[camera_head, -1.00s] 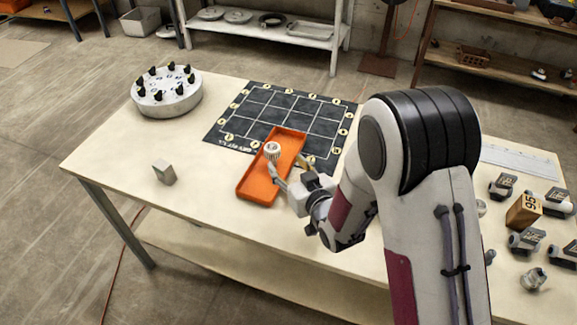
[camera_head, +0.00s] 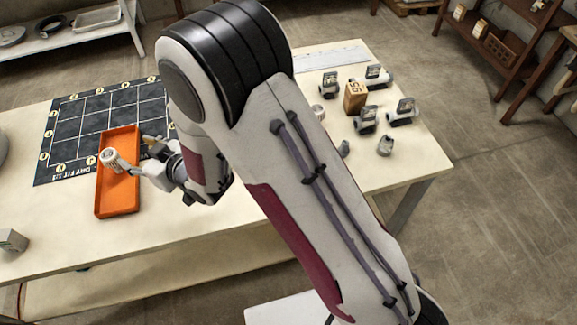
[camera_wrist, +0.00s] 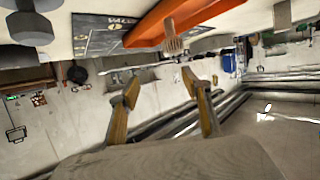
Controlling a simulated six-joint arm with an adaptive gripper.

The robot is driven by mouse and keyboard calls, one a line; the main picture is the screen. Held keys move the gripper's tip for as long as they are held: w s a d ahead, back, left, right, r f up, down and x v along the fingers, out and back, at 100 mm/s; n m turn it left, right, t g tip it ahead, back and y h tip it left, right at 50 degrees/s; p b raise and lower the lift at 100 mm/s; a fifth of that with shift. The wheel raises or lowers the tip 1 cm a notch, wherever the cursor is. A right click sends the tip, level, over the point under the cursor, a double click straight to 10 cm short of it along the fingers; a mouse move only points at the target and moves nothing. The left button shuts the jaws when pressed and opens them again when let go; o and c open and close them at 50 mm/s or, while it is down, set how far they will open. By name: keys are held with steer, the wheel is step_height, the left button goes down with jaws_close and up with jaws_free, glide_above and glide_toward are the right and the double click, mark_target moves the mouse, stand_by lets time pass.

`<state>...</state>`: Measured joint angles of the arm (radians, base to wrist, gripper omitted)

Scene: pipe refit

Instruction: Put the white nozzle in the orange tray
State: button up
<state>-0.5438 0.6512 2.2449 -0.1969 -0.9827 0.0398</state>
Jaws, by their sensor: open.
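The white nozzle (camera_head: 110,158) shows at the left side of the orange tray (camera_head: 117,198) in the head view, its ribbed end up. In the wrist view the nozzle (camera_wrist: 172,45) appears upright against the tray (camera_wrist: 205,14), its base partly out of sight. My gripper (camera_head: 136,154) is over the tray, just right of the nozzle. In the wrist view my gripper (camera_wrist: 160,78) has its two fingers wide apart, with nothing between them. The nozzle lies beyond the fingertips.
A dark grid mat (camera_head: 66,128) lies behind and left of the tray. A grey block (camera_head: 12,241) stands at the left front. At the right are a wooden block (camera_head: 355,96) and several grey fittings (camera_head: 366,120).

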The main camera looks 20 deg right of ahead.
steer(key=s+d+r+m+h, duration=0.25)
steer(key=d+r, duration=0.45)
steer(key=d, duration=0.4)
steer(key=s+d+r+m+h, duration=0.15)
steer(key=d+r+h, duration=0.25)
steer(key=d+r, duration=0.5)
steer(key=s+d+m+g+h, duration=0.1)
steer(key=s+d, duration=0.4)
steer(key=s, duration=0.3)
steer(key=s+d+r+m+g, duration=0.1)
steer(key=s+d+m+g, duration=0.1)
steer(key=s+d, duration=0.4)
steer(key=s+d+m+g+h, duration=0.1)
steer(key=s+d, duration=0.4)
steer(key=s, duration=0.6)
steer(key=shift+s+d+r+g+h, duration=0.25)
steer(key=shift+s+g+h, duration=0.1)
steer(key=shift+g, duration=0.15)
